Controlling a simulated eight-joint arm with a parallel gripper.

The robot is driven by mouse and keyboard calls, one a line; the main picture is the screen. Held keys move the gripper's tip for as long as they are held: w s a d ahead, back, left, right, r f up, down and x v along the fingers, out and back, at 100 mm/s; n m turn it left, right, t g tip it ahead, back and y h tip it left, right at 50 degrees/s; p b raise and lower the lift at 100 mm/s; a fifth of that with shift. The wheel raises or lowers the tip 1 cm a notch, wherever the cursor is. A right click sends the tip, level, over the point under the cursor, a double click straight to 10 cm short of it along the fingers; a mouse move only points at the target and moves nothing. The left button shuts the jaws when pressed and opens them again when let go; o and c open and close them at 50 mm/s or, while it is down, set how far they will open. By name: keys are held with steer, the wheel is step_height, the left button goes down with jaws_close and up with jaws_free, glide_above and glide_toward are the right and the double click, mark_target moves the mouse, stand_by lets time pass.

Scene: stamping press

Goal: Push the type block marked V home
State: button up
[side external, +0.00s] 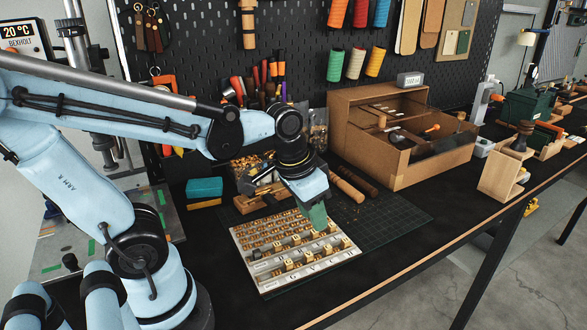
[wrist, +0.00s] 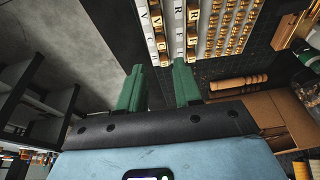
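The type tray (side external: 262,284) is a pale board on the dark bench, with rows of small gold type blocks and lettered strips. In the wrist view, its rows run in from the top edge. In the side view my gripper (side external: 318,222) points down over the tray's right part. The V block cannot be picked out there, and whether a finger touches any block cannot be told.
A brown wooden cabinet (side external: 372,145) stands behind the tray, to the right. Wooden-handled tools (side external: 347,189) lie just behind the gripper. A teal box (side external: 204,187) is at the left. The green mat (side external: 395,218) right of the tray is clear.

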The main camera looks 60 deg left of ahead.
mark_target(309, 254)
step_height(309, 254, down, 2)
steer(key=g, duration=0.3)
steer(key=shift+a+f, duration=0.1)
steer(key=shift+a, duration=0.05)
steer(key=shift+f, duration=3.9)
jaws_close()
steer(key=shift+r, duration=2.05)
